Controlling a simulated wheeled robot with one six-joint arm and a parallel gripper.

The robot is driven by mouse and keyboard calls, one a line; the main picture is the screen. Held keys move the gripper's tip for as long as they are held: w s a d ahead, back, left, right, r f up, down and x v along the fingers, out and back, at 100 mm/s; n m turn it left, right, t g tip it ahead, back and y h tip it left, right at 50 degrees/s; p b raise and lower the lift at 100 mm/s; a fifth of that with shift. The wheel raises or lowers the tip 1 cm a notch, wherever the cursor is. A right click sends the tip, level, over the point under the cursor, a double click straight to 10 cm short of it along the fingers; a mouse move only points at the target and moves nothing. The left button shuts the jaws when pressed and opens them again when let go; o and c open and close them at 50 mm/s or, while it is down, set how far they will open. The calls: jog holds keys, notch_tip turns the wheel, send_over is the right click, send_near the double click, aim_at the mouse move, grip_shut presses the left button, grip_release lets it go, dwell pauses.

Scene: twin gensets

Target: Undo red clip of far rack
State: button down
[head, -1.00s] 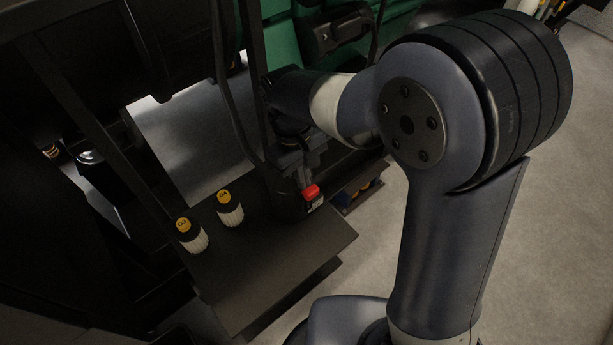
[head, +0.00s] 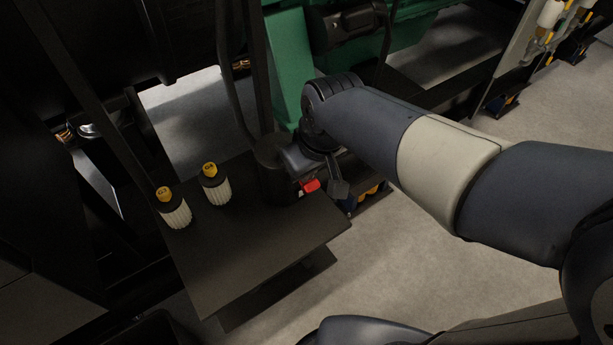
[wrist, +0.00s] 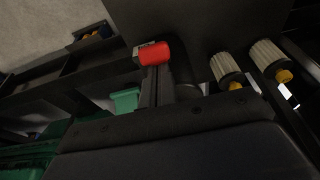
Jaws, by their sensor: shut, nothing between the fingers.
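The red clip (head: 310,186) is a small red block with a pale label beside it. It sits at the right side of a dark cylinder (head: 273,170) on the black shelf. My gripper (head: 338,189) is just right of the clip, pointing down, with its fingers together and empty. In the wrist view the red clip (wrist: 155,54) shows just beyond the fingertips of my gripper (wrist: 158,76). I cannot tell whether they touch it. The clip's far side and its fastening are hidden.
Two ribbed canisters with yellow caps, one on the left (head: 173,207) and one nearer the cylinder (head: 214,184), stand on the black shelf (head: 260,245). A low tray with blue and orange items (head: 372,196) is behind my gripper. Open floor (head: 400,240) lies to the right.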

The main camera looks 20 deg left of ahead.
aim_at(314, 186)
jog(key=d+f+y+b, duration=0.1)
jog(key=b, duration=0.1)
jog(key=s+f+t+b, duration=0.1)
jog(key=b, duration=0.2)
jog(key=shift+s+d+t+y, duration=0.2)
jog(key=shift+d+t+y, duration=0.1)
jog(key=shift+d+y, duration=0.1)
jog(key=shift+s+r+p, duration=0.1)
jog(key=shift+r+p, duration=0.4)
jog(key=shift+p, duration=0.2)
jog(key=shift+w+a+f, duration=0.15)
jog(key=shift+w+a, duration=0.5)
jog(key=shift+a, duration=0.05)
